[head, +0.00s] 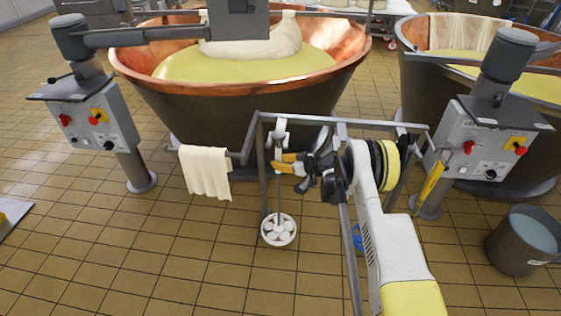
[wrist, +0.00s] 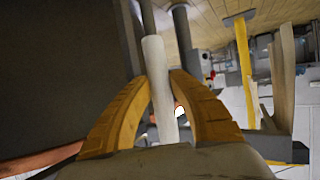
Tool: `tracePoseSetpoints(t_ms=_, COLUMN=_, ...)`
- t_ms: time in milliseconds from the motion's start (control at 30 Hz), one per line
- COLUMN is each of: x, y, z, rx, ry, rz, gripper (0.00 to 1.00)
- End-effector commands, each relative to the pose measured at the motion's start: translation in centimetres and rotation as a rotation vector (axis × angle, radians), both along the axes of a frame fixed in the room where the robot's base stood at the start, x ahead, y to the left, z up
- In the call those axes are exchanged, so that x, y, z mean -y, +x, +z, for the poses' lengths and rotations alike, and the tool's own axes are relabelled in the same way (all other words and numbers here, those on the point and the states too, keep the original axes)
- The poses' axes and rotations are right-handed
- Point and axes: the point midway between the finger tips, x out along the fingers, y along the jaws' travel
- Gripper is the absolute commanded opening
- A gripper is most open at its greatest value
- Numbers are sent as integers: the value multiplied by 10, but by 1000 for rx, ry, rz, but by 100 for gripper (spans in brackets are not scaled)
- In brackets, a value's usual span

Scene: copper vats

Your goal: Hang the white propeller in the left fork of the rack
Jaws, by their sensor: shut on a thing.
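The white propeller (head: 279,230) hangs upright, its round bladed head low near the floor and its shaft running up to a white top (head: 281,131) at the rack's upper bar. My gripper (head: 283,164) is shut on the shaft below that top. In the wrist view, its yellow fingers (wrist: 160,88) stand on both sides of the white shaft (wrist: 155,70). The rack (head: 263,180) is a grey metal frame in front of the middle vat. The left fork is not clearly seen, and I cannot tell whether the propeller's top rests in it.
A white cloth (head: 205,172) hangs from the rack's left arm. A yellow tool (head: 432,181) hangs at its right end. A blue thing (head: 357,238) shows partly behind my arm. Copper vats (head: 230,105) stand behind, control posts (head: 95,118) beside, and a grey bucket (head: 515,255) right.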

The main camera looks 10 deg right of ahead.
Motion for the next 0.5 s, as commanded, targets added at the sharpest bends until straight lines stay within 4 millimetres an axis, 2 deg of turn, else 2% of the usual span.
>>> tracePoseSetpoints(t_ms=333, x=-3, y=0, z=0, rx=0, ry=1, rz=-1, gripper=0)
tracePoseSetpoints(t_ms=367, x=-3, y=0, z=0, rx=0, ry=1, rz=-1, gripper=25)
tracePoseSetpoints(t_ms=400, x=-3, y=0, z=0, rx=1, ry=0, rz=-1, gripper=38)
tracePoseSetpoints(t_ms=433, x=-3, y=0, z=0, rx=1, ry=0, rz=-1, gripper=46)
tracePoseSetpoints(t_ms=500, x=-3, y=0, z=-1, rx=1, ry=0, rz=-1, gripper=46)
